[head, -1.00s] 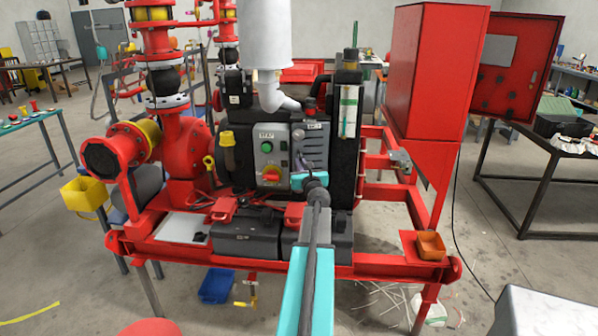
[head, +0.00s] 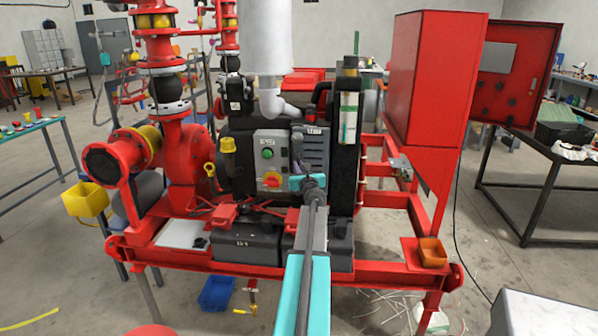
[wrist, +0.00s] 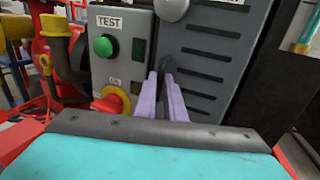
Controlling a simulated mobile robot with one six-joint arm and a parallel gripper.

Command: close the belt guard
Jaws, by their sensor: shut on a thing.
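The grey slotted panel, which looks like the belt guard (wrist: 212,50), fills the middle right of the wrist view. It also shows in the head view (head: 316,147), to the right of the control box. My gripper (wrist: 166,82) has its two pale purple fingers close together at the left part of this panel. They are shut on a dark curved handle (wrist: 180,67), mostly hidden between and behind the fingers. In the head view my gripper is small and partly hidden behind my arm. I cannot tell how far the guard stands from its frame.
The control box (wrist: 120,50), with a green button and a red-yellow switch (wrist: 112,102), is close on the left of my fingers. Black boxes (head: 245,242) sit below on the red skid frame (head: 375,267). A red cabinet (head: 428,75) stands at right.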

